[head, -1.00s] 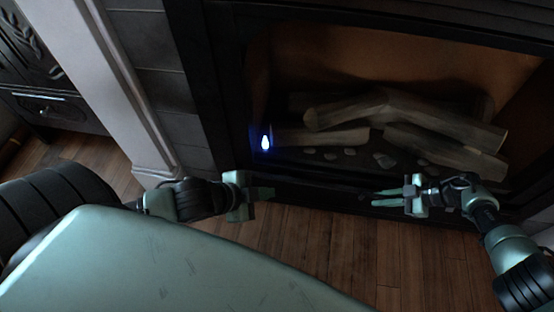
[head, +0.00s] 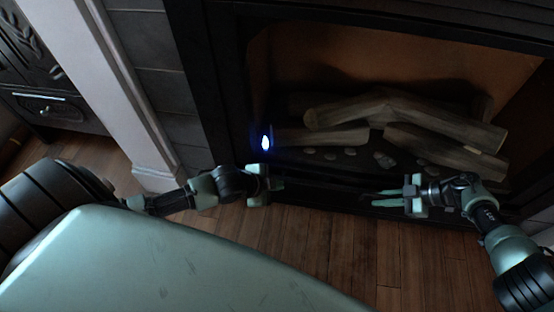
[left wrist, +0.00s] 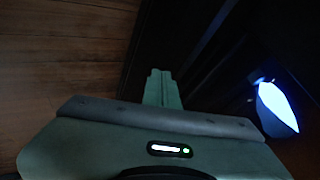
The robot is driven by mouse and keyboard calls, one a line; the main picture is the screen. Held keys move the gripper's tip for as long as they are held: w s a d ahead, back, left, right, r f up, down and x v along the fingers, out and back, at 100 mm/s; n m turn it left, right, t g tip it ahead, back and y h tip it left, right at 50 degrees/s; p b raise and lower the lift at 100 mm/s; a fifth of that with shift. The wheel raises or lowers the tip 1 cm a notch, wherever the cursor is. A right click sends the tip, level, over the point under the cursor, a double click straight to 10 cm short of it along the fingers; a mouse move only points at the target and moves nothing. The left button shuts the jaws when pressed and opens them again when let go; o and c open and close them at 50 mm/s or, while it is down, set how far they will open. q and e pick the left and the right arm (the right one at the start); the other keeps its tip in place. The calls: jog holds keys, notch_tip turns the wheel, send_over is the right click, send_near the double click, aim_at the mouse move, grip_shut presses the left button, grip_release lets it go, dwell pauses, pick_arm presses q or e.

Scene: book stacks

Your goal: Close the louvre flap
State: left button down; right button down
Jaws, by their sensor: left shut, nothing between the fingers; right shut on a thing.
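The louvre flap (head: 325,194) seems to be the dark strip along the bottom of the fireplace in the head view; its slats and its angle are too dark to make out. My left gripper (head: 280,184) is shut and empty, at the left part of this strip; I cannot tell whether it touches. Its closed fingers show in the left wrist view (left wrist: 161,88), beside a dark edge. My right gripper (head: 367,198) is shut at the strip's right part, seemingly on the flap, though its fingertips are hard to see against the dark.
The fireplace opening holds logs (head: 400,120) and pebbles (head: 345,155). A small glowing blue-white light (head: 266,143) sits at its lower left and also shows in the left wrist view (left wrist: 277,107). A white pillar (head: 125,90) stands to the left. The wooden floor (head: 330,240) in front is clear.

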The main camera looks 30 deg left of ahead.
pick_arm(q)
jog(key=shift+w, duration=0.25)
